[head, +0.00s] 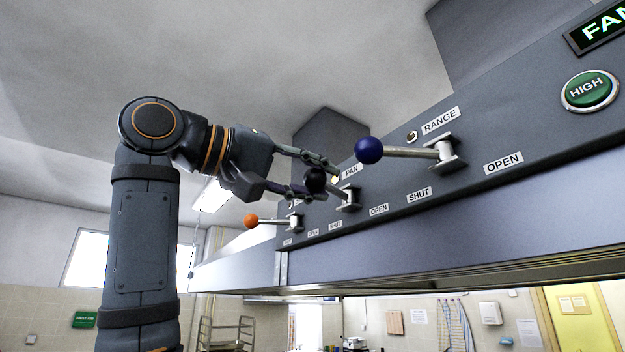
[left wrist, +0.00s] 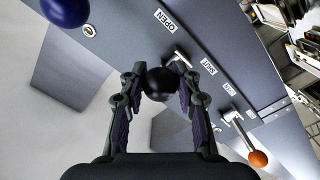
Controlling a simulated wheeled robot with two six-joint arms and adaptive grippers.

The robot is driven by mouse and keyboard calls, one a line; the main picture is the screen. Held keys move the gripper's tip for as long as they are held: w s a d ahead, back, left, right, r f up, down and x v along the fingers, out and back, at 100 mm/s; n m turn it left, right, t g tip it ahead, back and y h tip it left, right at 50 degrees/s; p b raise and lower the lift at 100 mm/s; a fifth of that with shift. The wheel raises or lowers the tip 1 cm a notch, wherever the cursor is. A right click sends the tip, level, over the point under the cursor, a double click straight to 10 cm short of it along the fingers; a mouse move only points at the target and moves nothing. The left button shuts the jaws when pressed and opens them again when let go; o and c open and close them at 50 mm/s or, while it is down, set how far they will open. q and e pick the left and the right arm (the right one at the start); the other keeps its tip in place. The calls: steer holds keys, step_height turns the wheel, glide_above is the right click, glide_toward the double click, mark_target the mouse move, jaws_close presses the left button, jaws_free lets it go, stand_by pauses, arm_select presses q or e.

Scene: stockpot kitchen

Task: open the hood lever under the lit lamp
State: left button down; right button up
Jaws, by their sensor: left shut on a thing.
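The hood lever labelled PAN has a black ball knob (head: 315,180) and a metal arm. It points left, on the side of its SHUT label (head: 335,224), with OPEN (head: 379,209) to the right. The small lamp (head: 335,180) by the PAN label looks pale and lit. My left gripper (head: 318,178) is shut on the black knob. In the left wrist view the black knob (left wrist: 160,84) sits between both finger pads. The RANGE lever, with a blue knob (head: 369,150), also points left; its lamp (head: 411,136) looks dark. My right gripper is out of view.
A lever with an orange knob (head: 251,220) is farther left on the hood panel; its lamp is too small to judge. A green HIGH button (head: 589,90) and a lit FAN sign (head: 600,27) are at the right. The space left of the hood is open.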

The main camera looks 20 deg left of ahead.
arm_select(q)
steer(key=shift+d+f, duration=0.1)
stand_by(0.5)
steer(key=c, duration=1.2)
jaws_free()
steer(key=shift+o, duration=1.2)
steer(key=shift+s+d, duration=0.1)
steer(key=shift+d, duration=0.25)
steer(key=shift+s+a, duration=0.1)
steer(key=shift+a, duration=0.2)
steer(key=v, duration=1.1)
steer(key=shift+s, duration=0.35)
steer(key=shift+w, duration=0.1)
